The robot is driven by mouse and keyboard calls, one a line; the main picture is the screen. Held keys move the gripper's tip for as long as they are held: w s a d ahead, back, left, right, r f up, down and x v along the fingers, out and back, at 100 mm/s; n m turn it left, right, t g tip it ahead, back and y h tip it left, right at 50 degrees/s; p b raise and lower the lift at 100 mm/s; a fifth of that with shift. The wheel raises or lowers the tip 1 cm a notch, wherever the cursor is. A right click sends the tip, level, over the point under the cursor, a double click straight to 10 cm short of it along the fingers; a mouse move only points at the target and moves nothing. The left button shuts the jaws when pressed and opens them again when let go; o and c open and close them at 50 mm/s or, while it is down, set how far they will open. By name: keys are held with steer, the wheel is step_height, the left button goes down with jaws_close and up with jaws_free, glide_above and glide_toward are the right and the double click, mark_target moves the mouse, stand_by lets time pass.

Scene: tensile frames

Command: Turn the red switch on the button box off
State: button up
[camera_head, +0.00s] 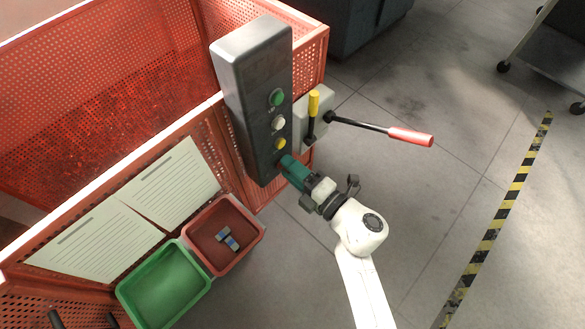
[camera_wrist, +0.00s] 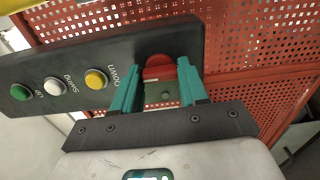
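The button box (camera_head: 257,130) is a dark grey upright box on the corner of a red perforated crate; in the head view my gripper hides its red switch. In the wrist view the box (camera_wrist: 123,59) shows the round red switch (camera_wrist: 157,70) beyond the yellow button, beside the word "DOWN". My gripper (camera_head: 284,160) is at the lower end of the box. In the wrist view its teal fingers (camera_wrist: 159,66) stand apart, one on each side of the red switch. Whether they touch it, and which way the switch is set, I cannot tell.
The box carries green (camera_head: 277,97), white (camera_head: 278,122) and yellow (camera_head: 280,143) buttons. A lever with a red handle (camera_head: 410,137) and a yellow-topped lever (camera_head: 314,103) stand just right. Red (camera_head: 262,238) and green (camera_head: 130,310) bins lie below left. The floor right is mostly clear.

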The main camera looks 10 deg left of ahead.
steer(key=o, duration=0.5)
steer(key=shift+c, duration=0.2)
steer(key=p+v, duration=0.2)
steer(key=v, duration=0.8)
steer(key=shift+s+d, duration=0.3)
